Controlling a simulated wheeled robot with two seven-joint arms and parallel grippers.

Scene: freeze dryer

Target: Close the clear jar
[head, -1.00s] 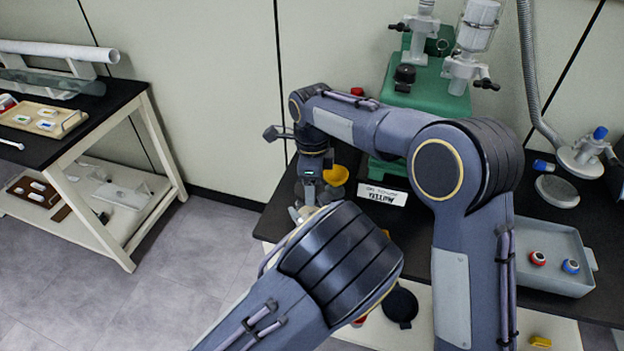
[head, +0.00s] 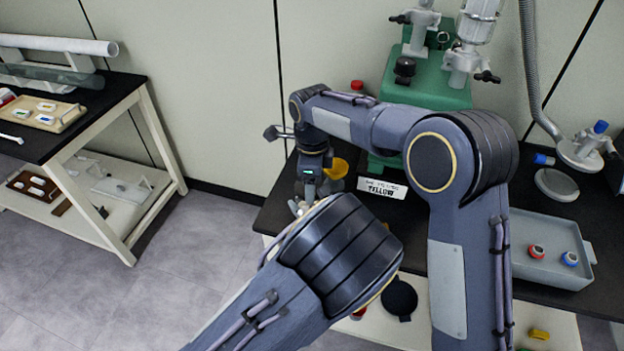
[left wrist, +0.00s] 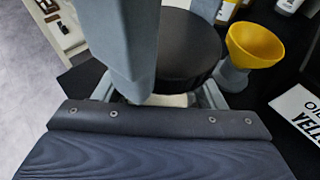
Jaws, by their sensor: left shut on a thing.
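The clear jar shows only as a pale strip (left wrist: 172,100) between my left gripper's fingers (left wrist: 160,98) in the left wrist view; most of it is hidden. A round black lid (left wrist: 190,48) sits right above it; whether it is seated cannot be told. My right gripper (left wrist: 170,35) comes down beside the lid, one grey finger near and part of another behind it. In the head view my right gripper (head: 309,190) points down at the table's left end. My left gripper is hidden there behind my left forearm.
A yellow funnel (left wrist: 256,45) and a white label sign (left wrist: 302,112) stand just right of the grippers. A green machine (head: 432,88) is behind. A grey tray (head: 548,262) with a red and a blue item lies at the right. A side table (head: 120,95) stands left across clear floor.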

